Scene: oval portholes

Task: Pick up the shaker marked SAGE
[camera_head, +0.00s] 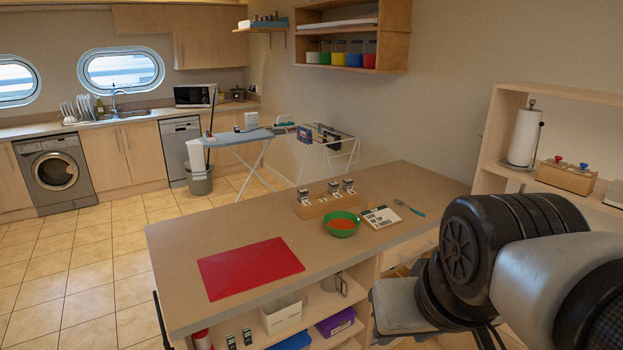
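A wooden rack (313,211) stands near the back edge of the island counter. Small dark-topped shakers with pale labels stand in it: a left one (304,197), a middle one (333,188) and a right one (348,186). Their labels are too small to read, so I cannot tell which is marked SAGE. Two dark containers with pale labels (247,336) stand on the shelf under the counter and might also be shakers. My arm fills the lower right. My gripper is not in view.
A green bowl (333,231) with orange contents stands in front of the rack. A printed card (381,217) and a teal-handled spoon (410,208) lie to its right. A red mat (250,267) covers the counter's left front. The counter (200,231) between mat and rack is clear.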

